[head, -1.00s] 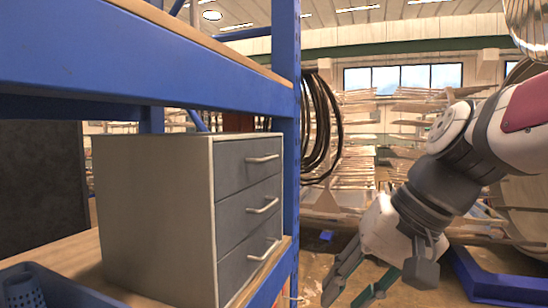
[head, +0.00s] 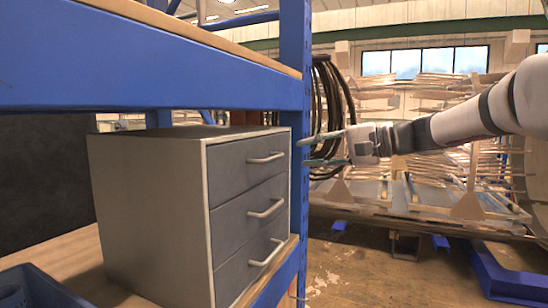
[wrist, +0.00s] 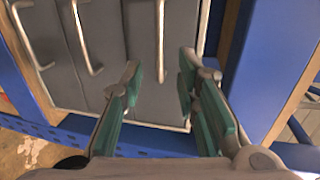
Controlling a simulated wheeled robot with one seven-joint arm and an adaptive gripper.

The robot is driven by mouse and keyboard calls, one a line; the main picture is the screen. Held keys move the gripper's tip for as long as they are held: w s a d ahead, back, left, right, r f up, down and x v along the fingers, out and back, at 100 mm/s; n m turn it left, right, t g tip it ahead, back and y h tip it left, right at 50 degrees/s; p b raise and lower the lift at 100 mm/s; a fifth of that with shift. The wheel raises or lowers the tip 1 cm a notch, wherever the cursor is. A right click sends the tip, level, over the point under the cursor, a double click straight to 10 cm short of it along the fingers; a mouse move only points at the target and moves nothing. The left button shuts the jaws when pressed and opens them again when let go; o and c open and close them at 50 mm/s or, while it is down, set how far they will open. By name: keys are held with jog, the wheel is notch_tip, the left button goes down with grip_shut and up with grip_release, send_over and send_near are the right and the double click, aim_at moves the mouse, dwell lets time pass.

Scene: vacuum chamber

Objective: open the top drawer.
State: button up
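A grey cabinet (head: 150,205) with a stack of drawers stands on the wooden shelf. The top drawer (head: 232,172) is closed, flush with those below; its pale bar handle (head: 266,158) sticks out. My gripper (head: 304,153) is right of the handle at about its height, fingers one above the other and pointing left at it. In the wrist view my gripper (wrist: 160,62) is open and empty, with green-padded fingers spread. The top drawer (wrist: 183,30) is the rightmost panel there, and its handle (wrist: 161,45) lies between the finger lines, just beyond the tips, apparently untouched.
A blue rack post (head: 294,60) stands just behind the cabinet's right edge, and a blue beam (head: 150,85) runs above it. A blue bin (head: 45,290) sits front left on the shelf. Open floor (head: 345,280) lies to the right.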

aim_at(276, 158)
jog(key=p+x, duration=0.1)
jog(key=x, duration=0.9)
jog(key=shift+s, duration=0.1)
grip_shut()
